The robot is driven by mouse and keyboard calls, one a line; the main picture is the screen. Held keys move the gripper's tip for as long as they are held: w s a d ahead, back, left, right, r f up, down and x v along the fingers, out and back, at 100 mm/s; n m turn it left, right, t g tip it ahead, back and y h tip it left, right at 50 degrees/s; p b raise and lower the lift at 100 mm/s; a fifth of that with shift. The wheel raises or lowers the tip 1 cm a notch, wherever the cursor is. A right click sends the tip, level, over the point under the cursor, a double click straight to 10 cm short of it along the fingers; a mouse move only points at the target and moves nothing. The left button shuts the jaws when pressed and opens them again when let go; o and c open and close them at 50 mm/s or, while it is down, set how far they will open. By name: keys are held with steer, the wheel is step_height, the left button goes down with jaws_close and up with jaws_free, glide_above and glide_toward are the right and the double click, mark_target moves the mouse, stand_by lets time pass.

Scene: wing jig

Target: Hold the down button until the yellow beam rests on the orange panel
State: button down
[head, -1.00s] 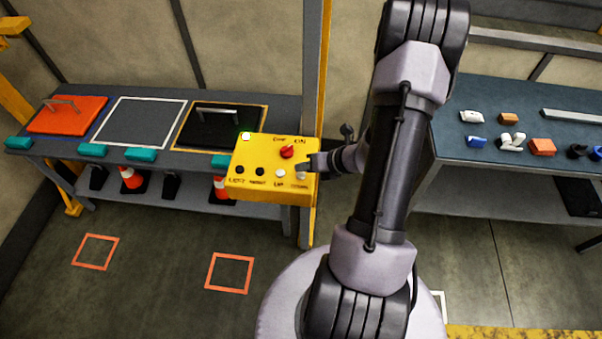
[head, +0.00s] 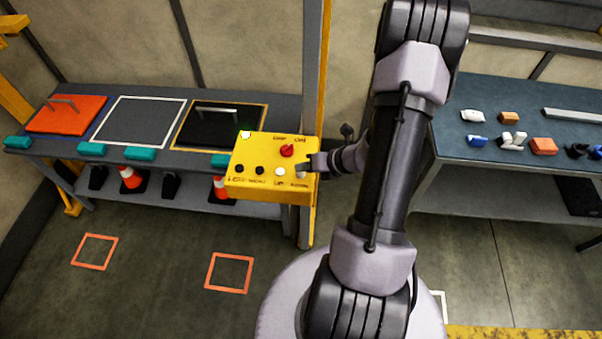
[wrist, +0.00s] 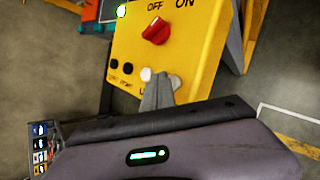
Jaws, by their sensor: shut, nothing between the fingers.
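The yellow control box (head: 270,168) carries a red switch knob (head: 287,151), two black buttons and two pale buttons. The down button (wrist: 175,82) is the pale one at the right end of the lower row. My gripper (head: 304,168) is shut and empty, its tips at the right end of the box by the down button. In the wrist view my fingers (wrist: 158,88) partly cover that area, and I cannot tell whether they press the button. The orange panel (head: 75,122) with a grey handle lies flat on the left bench. No yellow beam shows over the panel.
A black panel (head: 222,133) and a white outlined square (head: 138,122) lie beside it on the grey bench. A yellow post (head: 321,60) stands behind the box. Cones (head: 131,180) stand below the bench. A blue-topped table (head: 500,100) with small parts is at right.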

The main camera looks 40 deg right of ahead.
mark_target(303, 174)
steer(key=shift+f+b, duration=0.4)
steer(key=shift+f, duration=0.15)
stand_by(0.5)
stand_by(2.6)
steer(key=shift+r+p, duration=0.7)
steer(key=shift+r, duration=0.15)
step_height(303, 174, up, 5)
steer(key=p, duration=0.4)
steer(key=shift+r, duration=0.1)
stand_by(1.0)
